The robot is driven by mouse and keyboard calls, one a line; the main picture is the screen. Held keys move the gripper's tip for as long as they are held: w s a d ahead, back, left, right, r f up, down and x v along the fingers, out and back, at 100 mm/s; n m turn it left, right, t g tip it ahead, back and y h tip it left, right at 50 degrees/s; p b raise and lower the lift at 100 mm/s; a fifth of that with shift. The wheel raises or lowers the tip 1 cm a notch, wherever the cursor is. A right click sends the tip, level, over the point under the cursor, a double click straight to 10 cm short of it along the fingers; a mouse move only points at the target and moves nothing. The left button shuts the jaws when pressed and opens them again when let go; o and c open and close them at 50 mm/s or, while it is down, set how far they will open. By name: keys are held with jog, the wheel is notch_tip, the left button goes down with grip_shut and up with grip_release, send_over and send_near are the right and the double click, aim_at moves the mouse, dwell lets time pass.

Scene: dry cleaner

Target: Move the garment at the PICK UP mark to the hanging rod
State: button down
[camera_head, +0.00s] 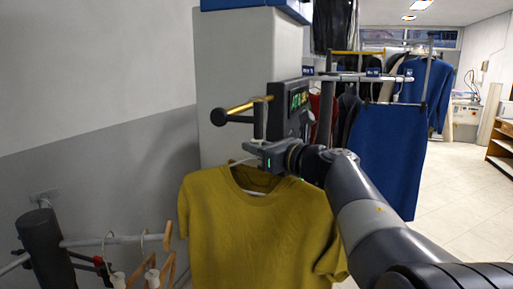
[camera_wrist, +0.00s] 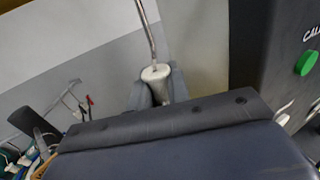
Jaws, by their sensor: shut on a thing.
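A mustard-yellow T-shirt (camera_head: 255,225) hangs on a white hanger (camera_head: 252,192) below my gripper (camera_head: 256,150) in the head view. In the wrist view my gripper (camera_wrist: 156,88) is shut around the hanger's pale neck (camera_wrist: 155,73), with the metal hook (camera_wrist: 149,32) rising from it. A short gold rod (camera_head: 248,105) with a black ball end sticks out of a dark display unit (camera_head: 295,108), just above my gripper. No PICK UP mark is readable. Which rod is the hanging rod I cannot tell.
A pale rail (camera_head: 112,239) on a dark post (camera_head: 45,250), with wooden hangers, stands at lower left. A rack behind on the right (camera_head: 365,78) bears dark clothes and a blue garment (camera_head: 392,155). A grey pillar (camera_head: 225,90) stands behind the shirt. Floor is clear at right.

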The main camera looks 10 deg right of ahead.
jog(key=c, duration=1.3)
grip_release()
jog(key=shift+s, duration=0.1)
jog(key=b+v, duration=0.2)
jog(key=v, duration=0.8)
jog(key=shift+s+d, duration=0.25)
jog(key=s+d+b, duration=0.1)
jog(key=s+d, duration=0.2)
jog(key=d, duration=0.1)
jog(key=s+d+b, duration=0.1)
jog(key=s+d, duration=0.2)
jog(key=d, duration=0.1)
jog(key=s+d+b, duration=0.1)
jog(key=s+d, duration=0.2)
jog(key=d, duration=0.2)
jog(key=shift+s, duration=0.2)
jog(key=shift+a, duration=0.1)
